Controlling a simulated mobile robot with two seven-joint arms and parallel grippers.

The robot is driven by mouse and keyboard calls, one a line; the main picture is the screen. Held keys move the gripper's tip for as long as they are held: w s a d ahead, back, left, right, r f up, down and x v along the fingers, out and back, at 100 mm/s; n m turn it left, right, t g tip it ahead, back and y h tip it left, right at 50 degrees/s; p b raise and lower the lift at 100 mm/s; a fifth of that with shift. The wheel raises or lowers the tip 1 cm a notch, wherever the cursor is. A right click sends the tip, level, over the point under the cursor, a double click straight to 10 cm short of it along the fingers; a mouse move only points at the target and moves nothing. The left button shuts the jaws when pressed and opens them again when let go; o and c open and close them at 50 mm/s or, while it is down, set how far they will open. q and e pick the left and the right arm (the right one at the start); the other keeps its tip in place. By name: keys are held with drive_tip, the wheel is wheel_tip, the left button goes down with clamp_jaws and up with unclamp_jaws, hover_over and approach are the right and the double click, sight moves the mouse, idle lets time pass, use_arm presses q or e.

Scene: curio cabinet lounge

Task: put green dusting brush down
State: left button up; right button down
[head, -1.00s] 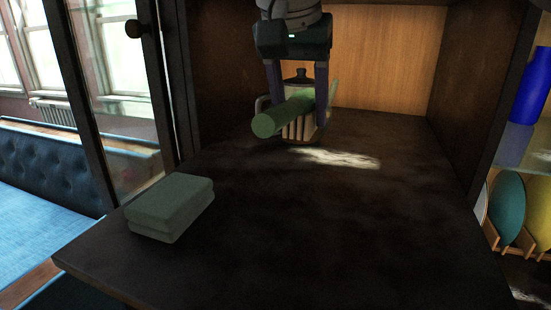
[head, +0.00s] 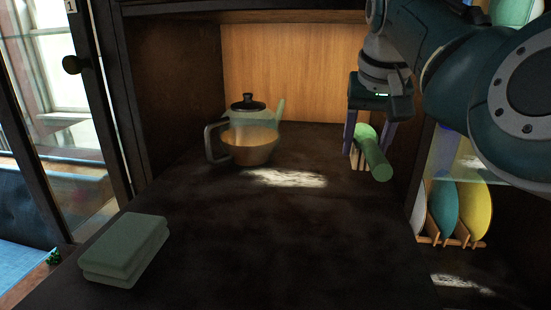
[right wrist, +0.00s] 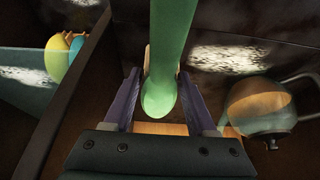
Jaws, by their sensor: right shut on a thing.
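The green dusting brush (head: 372,152) has a thick green handle and pale bristles on its underside. My right gripper (head: 369,140) is shut on it near the right side of the dark cabinet shelf (head: 250,235). In the right wrist view the green handle (right wrist: 168,60) runs between the two purple fingers of the gripper (right wrist: 168,108). The bristles seem to be at or just above the shelf surface; I cannot tell whether they touch. My left gripper is in neither view.
A teapot (head: 250,146) with a dark lid stands at the back, left of the brush. Folded green cloths (head: 125,250) lie at the front left. A cabinet side wall and plates in a rack (head: 474,212) are on the right. The shelf's middle is clear.

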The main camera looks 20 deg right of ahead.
sight(362, 165)
wheel_tip(362, 165, down, 4)
drive_tip(key=shift+f, duration=0.1)
drive_tip(key=shift+d+f, duration=0.15)
drive_tip(key=shift+f, duration=0.35)
drive_tip(key=shift+f, duration=0.1)
drive_tip(key=shift+f, duration=0.4)
drive_tip(key=shift+c, duration=1)
unclamp_jaws()
drive_tip(key=shift+r, duration=0.55)
drive_tip(key=p+v, duration=0.2)
drive_tip(key=v, duration=0.9)
drive_tip(key=shift+s+r, duration=0.25)
drive_tip(key=shift+r, duration=0.15)
